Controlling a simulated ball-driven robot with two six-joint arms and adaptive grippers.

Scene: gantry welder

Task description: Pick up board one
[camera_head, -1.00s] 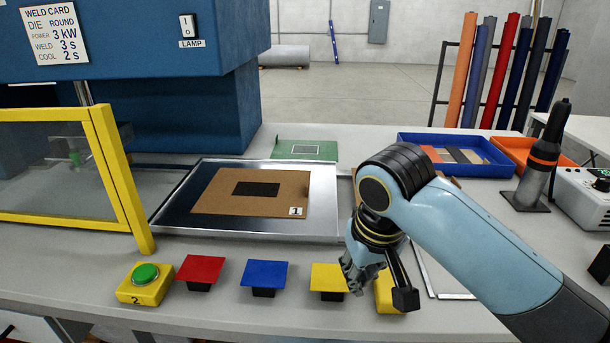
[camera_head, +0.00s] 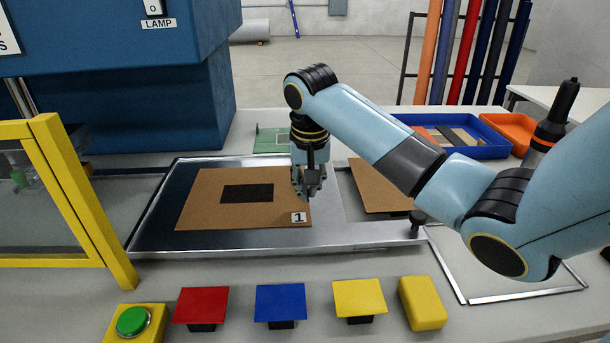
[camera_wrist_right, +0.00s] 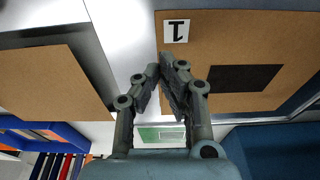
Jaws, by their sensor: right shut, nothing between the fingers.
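Board one is a brown board (camera_head: 208,207) with a black rectangle and a white label "1". It lies flat on a metal tray (camera_head: 160,236). My right gripper (camera_head: 309,192) is shut and empty, pointing down at the board's right edge, just above the label. In the right wrist view the shut fingers (camera_wrist_right: 168,80) show beside the board (camera_wrist_right: 225,45), near its label. I cannot tell whether the fingertips touch it. My left gripper is not in view.
A second brown board (camera_head: 375,188) lies right of the gripper. A yellow-framed guard (camera_head: 85,205) stands left. Red (camera_head: 202,304), blue (camera_head: 280,301) and yellow (camera_head: 358,296) plates and a green button (camera_head: 132,321) line the front. A blue bin (camera_head: 490,152) stands at the back right.

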